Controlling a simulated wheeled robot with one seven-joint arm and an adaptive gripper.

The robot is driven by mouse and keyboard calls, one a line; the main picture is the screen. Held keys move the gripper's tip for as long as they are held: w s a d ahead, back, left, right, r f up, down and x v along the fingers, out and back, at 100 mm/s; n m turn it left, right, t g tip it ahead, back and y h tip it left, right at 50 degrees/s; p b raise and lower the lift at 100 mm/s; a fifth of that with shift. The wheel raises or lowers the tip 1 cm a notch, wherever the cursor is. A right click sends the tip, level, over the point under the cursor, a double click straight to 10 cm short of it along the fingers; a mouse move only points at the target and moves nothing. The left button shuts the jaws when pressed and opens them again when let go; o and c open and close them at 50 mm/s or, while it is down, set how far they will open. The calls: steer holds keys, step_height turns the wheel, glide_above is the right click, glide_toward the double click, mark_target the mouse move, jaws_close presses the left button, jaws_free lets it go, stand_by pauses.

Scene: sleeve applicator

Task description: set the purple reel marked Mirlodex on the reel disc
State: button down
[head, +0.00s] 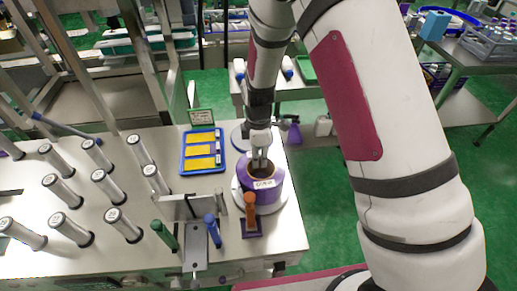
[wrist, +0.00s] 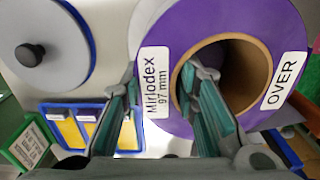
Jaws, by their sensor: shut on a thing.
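The purple reel (head: 270,194) has a brown hollow core and a white label. In the wrist view the purple reel (wrist: 215,22) shows labels reading "Mirlodex 97 mm" and "OVER". My gripper (head: 260,160) comes down from above and is shut on the reel's wall. In the wrist view my gripper (wrist: 163,105) has one finger at the core opening and the other outside the reel. The pale reel disc (head: 282,209) shows around and under the reel. I cannot tell whether the reel touches it. The reel hides most of the disc.
An orange-handled stamp (head: 250,212) stands close in front of the reel. Blue (head: 212,232) and green (head: 165,236) handles stand by a metal plate. A blue tray with yellow cards (head: 202,168) lies to the left. A grey disc with a black knob (wrist: 52,55) is behind. Several grey-white rolls stand left.

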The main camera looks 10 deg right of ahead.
stand_by(0.3)
steer(key=c, duration=1.2)
jaws_free()
steer(key=shift+f, duration=0.15)
steer(key=shift+c, duration=0.2)
step_height(320, 180, up, 12)
steer(key=b, duration=0.1)
steer(key=shift+b, duration=0.4)
steer(key=s+d+r+m+t, duration=0.1)
steer(key=s+d+r+m, duration=0.3)
steer(key=r, duration=0.4)
steer(key=s+d+r+m+t, duration=0.25)
steer(key=s+r+m, duration=0.25)
steer(key=r, duration=0.3)
steer(key=s+d+r+m+t, duration=0.1)
steer(key=s+d+r+m, duration=0.1)
steer(key=s+m, duration=0.2)
steer(key=s+d+r+m+t, duration=0.1)
steer(key=s+d+r+m, duration=0.2)
steer(key=s+m, duration=0.2)
steer(key=s, duration=0.3)
steer(key=shift+s+d+r, duration=0.3)
steer(key=shift+s, duration=0.1)
